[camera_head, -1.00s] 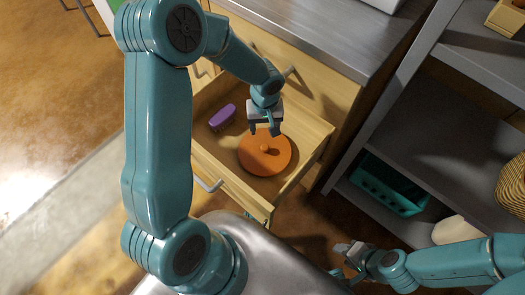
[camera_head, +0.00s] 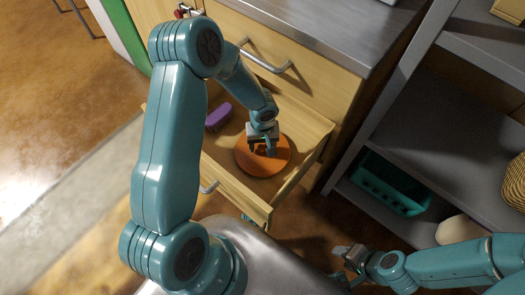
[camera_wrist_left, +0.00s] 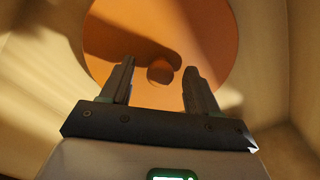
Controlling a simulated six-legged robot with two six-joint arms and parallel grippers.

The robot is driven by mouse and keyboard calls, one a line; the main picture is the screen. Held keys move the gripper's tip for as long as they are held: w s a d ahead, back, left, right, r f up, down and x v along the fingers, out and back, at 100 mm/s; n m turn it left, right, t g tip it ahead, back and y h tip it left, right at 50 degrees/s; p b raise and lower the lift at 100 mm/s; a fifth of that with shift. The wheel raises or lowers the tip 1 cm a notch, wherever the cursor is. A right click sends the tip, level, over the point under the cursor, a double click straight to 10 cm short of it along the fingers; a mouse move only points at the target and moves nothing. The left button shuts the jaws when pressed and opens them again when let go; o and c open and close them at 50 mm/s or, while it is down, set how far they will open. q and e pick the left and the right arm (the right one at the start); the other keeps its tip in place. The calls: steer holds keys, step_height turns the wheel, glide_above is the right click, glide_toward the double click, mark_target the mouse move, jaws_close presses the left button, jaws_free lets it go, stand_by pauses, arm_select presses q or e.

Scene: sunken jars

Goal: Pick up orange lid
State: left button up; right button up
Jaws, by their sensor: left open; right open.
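The orange lid (camera_head: 277,165) is a round disc with a small knob, lying in the open wooden drawer (camera_head: 237,188). The lid fills the upper middle of the left wrist view (camera_wrist_left: 160,30), with its knob (camera_wrist_left: 160,71) between and just beyond my fingers. My left gripper (camera_head: 263,150) is open above the lid, its fingers on either side of the knob's line; the wrist view also shows its open fingers (camera_wrist_left: 158,85). I cannot tell whether the fingers touch the lid. My right gripper (camera_head: 347,262) is open and empty at the lower right, away from the drawer.
A purple object (camera_head: 218,117) lies in the drawer, left of the lid. The cabinet front with a metal handle (camera_head: 264,60) stands behind the drawer. Grey shelves on the right hold a teal basket (camera_head: 390,185) and a wicker basket (camera_head: 514,185).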

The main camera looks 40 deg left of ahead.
arm_select(q)
steer(key=shift+c, duration=0.3)
jaws_close()
